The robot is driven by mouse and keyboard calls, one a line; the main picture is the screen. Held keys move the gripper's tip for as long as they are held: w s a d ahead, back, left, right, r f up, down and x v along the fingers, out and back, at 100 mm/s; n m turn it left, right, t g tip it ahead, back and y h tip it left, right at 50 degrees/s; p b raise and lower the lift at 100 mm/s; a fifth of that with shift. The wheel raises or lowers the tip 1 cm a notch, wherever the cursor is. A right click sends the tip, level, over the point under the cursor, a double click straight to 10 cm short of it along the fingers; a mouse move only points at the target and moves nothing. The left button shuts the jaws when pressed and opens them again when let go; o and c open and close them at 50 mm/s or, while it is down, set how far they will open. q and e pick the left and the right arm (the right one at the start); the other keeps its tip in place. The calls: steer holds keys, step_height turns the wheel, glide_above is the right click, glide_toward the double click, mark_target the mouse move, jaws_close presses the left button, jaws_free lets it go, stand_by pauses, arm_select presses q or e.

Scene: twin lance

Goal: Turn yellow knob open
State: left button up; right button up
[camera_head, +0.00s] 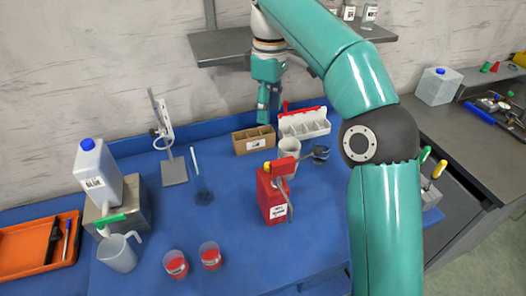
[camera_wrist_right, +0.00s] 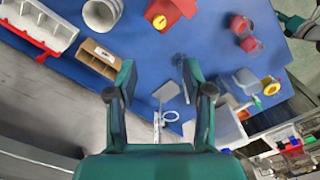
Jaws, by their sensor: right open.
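A small yellow knob or cap (camera_head: 267,166) sits on the upper left side of a red container (camera_head: 270,197) standing on the blue table. In the right wrist view the yellow part (camera_wrist_right: 159,21) shows at the top, on the red body. My right gripper (camera_head: 268,108) hangs behind the container, near the wall and above the far edge of the table. In the wrist view its fingers (camera_wrist_right: 157,85) are spread with nothing between them, well apart from the yellow part. My left gripper is not in view.
A brown divided box (camera_head: 253,142), a white divided rack (camera_head: 305,124) and a white cup (camera_head: 289,146) stand behind the container. A grey stand (camera_head: 174,168), a jug (camera_head: 119,254) and red-filled cups (camera_head: 210,256) are to the left. A shelf (camera_head: 222,44) is on the wall.

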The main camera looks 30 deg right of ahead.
step_height(320, 180, down, 9)
steer(key=b, duration=0.3)
steer(key=shift+r, duration=0.1)
step_height(320, 180, down, 8)
steer(key=shift+r+b, duration=0.1)
steer(key=shift+b, duration=0.25)
